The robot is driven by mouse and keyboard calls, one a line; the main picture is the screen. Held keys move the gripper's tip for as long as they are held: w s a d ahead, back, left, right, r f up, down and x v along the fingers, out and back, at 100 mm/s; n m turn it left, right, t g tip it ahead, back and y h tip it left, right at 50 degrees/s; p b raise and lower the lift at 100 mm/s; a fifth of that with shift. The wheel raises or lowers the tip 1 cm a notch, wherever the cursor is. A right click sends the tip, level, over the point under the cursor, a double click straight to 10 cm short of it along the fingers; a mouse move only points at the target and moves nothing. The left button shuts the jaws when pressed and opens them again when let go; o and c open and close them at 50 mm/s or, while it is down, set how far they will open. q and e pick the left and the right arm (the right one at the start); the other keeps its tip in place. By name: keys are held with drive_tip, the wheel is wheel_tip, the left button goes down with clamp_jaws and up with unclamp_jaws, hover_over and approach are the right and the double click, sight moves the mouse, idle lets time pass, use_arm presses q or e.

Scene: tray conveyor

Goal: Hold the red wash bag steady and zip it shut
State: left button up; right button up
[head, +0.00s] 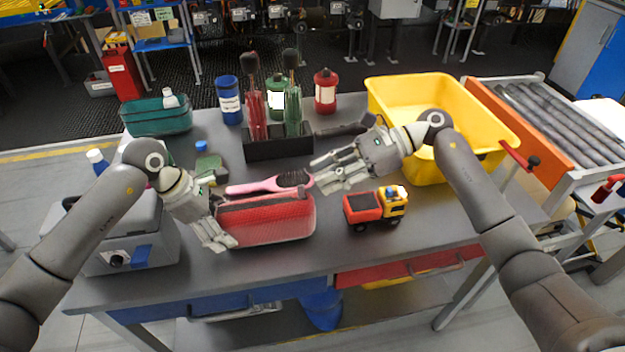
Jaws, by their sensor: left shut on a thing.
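The red wash bag (268,222) lies on the grey table near its front edge, long side across the picture. My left gripper (222,226) is shut on the bag's left end, and its fingers hide that end. My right gripper (316,172) is open, its fingers apart, just beyond the bag's upper right corner and by the bristle end of a pink hairbrush (255,187). I see nothing held in it. The zip pull is too small to make out, and I cannot tell how far the zip is closed.
A toy truck (362,208) stands right of the bag. Behind are a black holder (280,149) with brushes, a blue canister (229,100) and a teal case (157,120). A yellow crate (495,130) stands back right, a grey case (150,240) at left.

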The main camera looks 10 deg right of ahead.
use_arm(q)
drive_tip(key=shift+s+f, duration=0.1)
use_arm(e)
drive_tip(key=v, duration=0.8)
use_arm(q)
drive_tip(key=o, duration=1.4)
drive_tip(key=shift+d, duration=0.1)
drive_tip(key=shift+c, duration=0.2)
